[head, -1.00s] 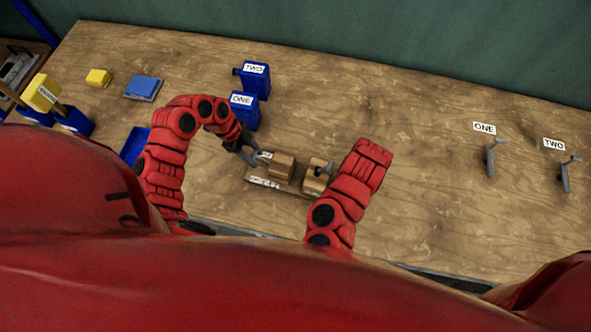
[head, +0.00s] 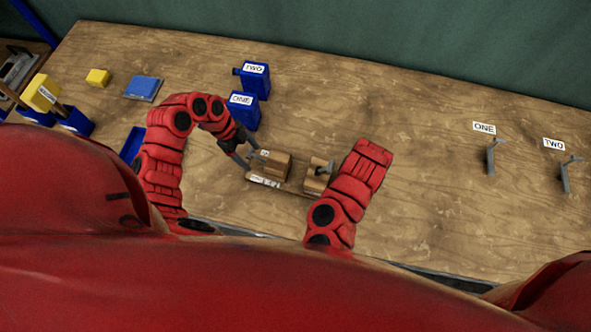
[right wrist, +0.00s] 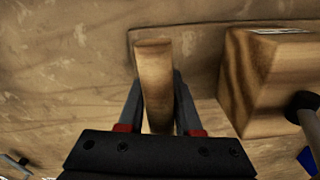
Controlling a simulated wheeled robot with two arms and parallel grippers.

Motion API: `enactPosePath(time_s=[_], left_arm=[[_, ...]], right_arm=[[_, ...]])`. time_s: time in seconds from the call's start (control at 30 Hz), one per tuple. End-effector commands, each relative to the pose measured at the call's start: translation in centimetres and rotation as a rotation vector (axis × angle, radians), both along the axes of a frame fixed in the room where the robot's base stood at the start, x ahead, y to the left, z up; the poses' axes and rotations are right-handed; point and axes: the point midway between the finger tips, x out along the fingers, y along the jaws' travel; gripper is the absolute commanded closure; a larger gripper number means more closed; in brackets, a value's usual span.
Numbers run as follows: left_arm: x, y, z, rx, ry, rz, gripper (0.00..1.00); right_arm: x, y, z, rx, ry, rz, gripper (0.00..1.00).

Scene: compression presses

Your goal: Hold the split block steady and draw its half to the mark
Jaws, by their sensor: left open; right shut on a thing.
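The split block lies on a thin wooden board (head: 290,188) with white labels along its near edge. Its left half (head: 277,166) stands apart from its right half (head: 314,181), with a gap between them. My left gripper (head: 253,158) is open at the left end of the left half; one grey finger shows close against the big block (right wrist: 262,85) in the right wrist view, where I cannot tell if it touches. My right gripper (right wrist: 158,108) is shut on an upright wooden piece (right wrist: 155,75) of the right half. My right forearm partly hides that half in the head view.
Blue containers ONE (head: 243,108) and TWO (head: 254,80) stand just behind my left gripper. Grey fixtures (head: 490,156) and (head: 564,174) stand right. The table's middle right is clear.

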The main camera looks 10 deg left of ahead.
Motion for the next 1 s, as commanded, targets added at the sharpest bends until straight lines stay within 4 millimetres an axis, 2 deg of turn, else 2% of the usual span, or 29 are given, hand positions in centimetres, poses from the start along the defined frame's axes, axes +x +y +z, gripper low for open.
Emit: enactPosePath(time_s=[0.17, 0.47, 0.7, 1.0], left_arm=[[0.3, 1.0, 2.3, 0.0, -0.007, 0.004, 0.2], [0.3, 3.7, 8.6, 0.004, -0.002, 0.002, 0.2], [0.3, 4.4, 10.6, 0.005, 0.001, 0.001, 0.2], [0.3, 4.5, 10.9, 0.002, 0.0, 0.0, 0.2]], right_arm=[[0.0, 0.1, 0.0, 0.002, -0.001, 0.0, 1.0], [0.0, 0.1, 0.0, 0.002, 0.0, 0.001, 1.0], [0.0, 0.1, 0.0, 0.002, 0.0, 0.0, 1.0], [0.0, 0.1, 0.0, 0.002, 0.0, 0.0, 1.0]])
